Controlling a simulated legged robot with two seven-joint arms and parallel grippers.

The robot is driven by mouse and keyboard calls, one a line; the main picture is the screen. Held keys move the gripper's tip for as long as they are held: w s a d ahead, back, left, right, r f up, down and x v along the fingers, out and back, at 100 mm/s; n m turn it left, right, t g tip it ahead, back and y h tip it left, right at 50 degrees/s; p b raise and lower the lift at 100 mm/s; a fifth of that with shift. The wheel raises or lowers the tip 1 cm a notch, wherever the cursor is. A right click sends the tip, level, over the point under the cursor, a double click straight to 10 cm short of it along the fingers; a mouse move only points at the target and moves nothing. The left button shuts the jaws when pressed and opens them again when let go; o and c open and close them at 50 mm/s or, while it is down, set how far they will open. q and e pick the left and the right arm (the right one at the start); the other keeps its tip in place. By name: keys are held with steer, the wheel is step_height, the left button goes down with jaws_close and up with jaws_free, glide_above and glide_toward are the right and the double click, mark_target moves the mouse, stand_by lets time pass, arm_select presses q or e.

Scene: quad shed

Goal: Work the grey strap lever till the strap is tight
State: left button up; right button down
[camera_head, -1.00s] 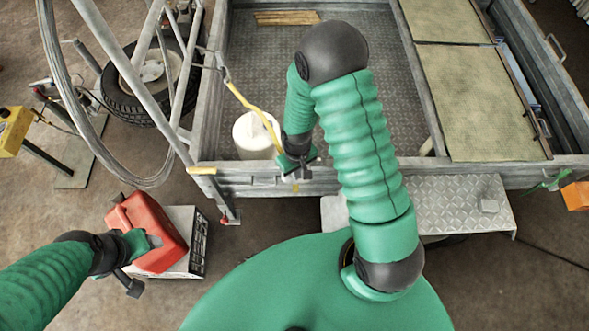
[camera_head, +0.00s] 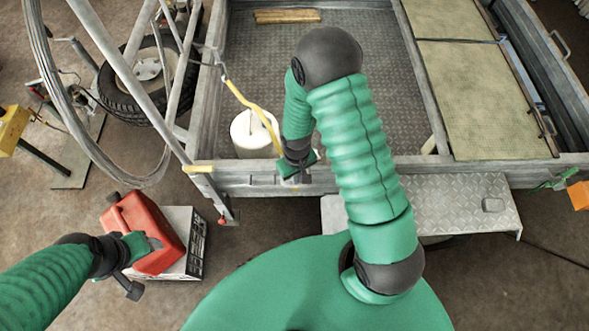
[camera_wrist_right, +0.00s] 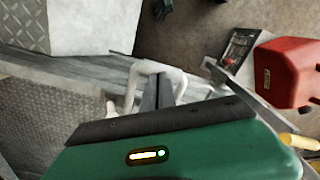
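The yellow strap (camera_head: 250,105) runs from the grey frame at the trailer's front left corner down to my right gripper (camera_head: 292,177) at the trailer's edge rail. The forearm hides most of this gripper in the head view. In the right wrist view, the pale grey strap lever (camera_wrist_right: 150,67) is a U-shaped loop standing at the rail. My right gripper's fingers (camera_wrist_right: 164,90) are close together at the loop, apparently closed on its crossbar.
A white container (camera_head: 247,140) stands inside the trailer behind the rail. A tread-plate step (camera_head: 450,210) juts out at right.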

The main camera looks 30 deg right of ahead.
steer(key=shift+f+b, duration=1.25)
steer(key=shift+f, duration=0.8)
step_height(320, 180, up, 8)
steer(key=p, duration=0.7)
steer(key=shift+r, duration=0.25)
steer(key=shift+f, duration=0.1)
steer(key=shift+f, duration=0.1)
steer(key=shift+f+b, duration=2.95)
steer(key=shift+f, duration=1.1)
step_height(320, 180, up, 8)
steer(key=p, duration=0.7)
steer(key=shift+r, duration=0.2)
